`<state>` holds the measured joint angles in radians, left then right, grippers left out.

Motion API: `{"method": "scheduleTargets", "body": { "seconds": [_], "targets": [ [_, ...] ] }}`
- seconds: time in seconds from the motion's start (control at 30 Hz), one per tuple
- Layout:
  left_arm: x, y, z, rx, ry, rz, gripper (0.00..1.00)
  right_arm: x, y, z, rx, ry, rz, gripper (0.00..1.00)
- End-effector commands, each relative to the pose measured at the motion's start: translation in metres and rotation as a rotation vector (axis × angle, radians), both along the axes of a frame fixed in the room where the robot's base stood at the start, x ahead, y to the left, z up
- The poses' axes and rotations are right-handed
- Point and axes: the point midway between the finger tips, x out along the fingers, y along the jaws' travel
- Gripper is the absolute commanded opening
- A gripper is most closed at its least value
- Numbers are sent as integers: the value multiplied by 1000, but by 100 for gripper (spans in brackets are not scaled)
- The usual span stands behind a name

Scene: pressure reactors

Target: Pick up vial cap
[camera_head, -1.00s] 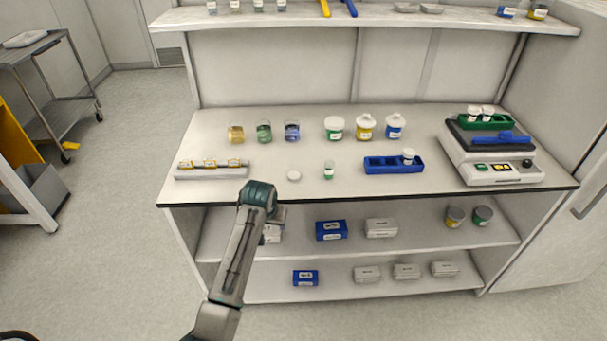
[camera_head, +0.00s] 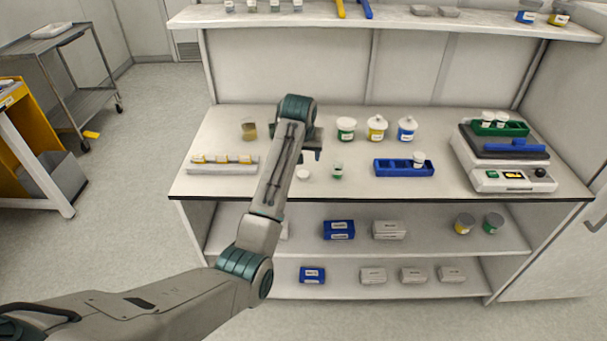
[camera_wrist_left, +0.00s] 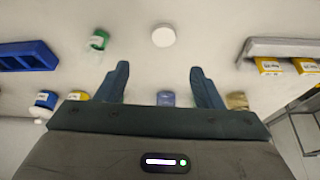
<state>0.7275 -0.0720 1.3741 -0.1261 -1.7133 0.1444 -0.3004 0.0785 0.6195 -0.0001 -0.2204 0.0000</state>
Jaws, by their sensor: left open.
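The vial cap (camera_head: 303,174), a white round disc, lies flat on the bench near its front edge. It also shows in the left wrist view (camera_wrist_left: 163,36), ahead of the gap between my fingers and apart from them. A small vial with green contents (camera_head: 338,171) stands just right of the cap; in the wrist view it (camera_wrist_left: 98,40) is left of the cap. My left gripper (camera_head: 312,154) is above the bench, behind the cap, pointing down; its fingers (camera_wrist_left: 160,72) are open and empty. My right gripper is not in view.
A blue rack (camera_head: 390,169) holds one vial on the right. A white holder with yellow pieces (camera_head: 222,169) lies left. Several lidded jars (camera_head: 346,128) stand behind. My arm hides some jars. A scale-like device (camera_head: 512,178) stands far right.

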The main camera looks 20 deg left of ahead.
Motion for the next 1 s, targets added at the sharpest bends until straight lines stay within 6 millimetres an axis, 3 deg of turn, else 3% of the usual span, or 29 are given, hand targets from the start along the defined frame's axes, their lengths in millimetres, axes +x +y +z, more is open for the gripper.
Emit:
{"method": "scheduleTargets", "body": {
  "seconds": [0.2, 0.43, 0.7, 1.0],
  "targets": [
    [11, 3, -32, 1, 4, 1, 61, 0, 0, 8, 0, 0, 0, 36],
    [15, 5, -49, 0, 4, 0, 61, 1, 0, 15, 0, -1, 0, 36],
    [24, 8, -85, 0, 3, 0, 61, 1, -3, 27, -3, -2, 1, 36],
    [27, 8, -92, 0, 0, 1, 61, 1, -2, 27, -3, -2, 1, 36]
  ]
}}
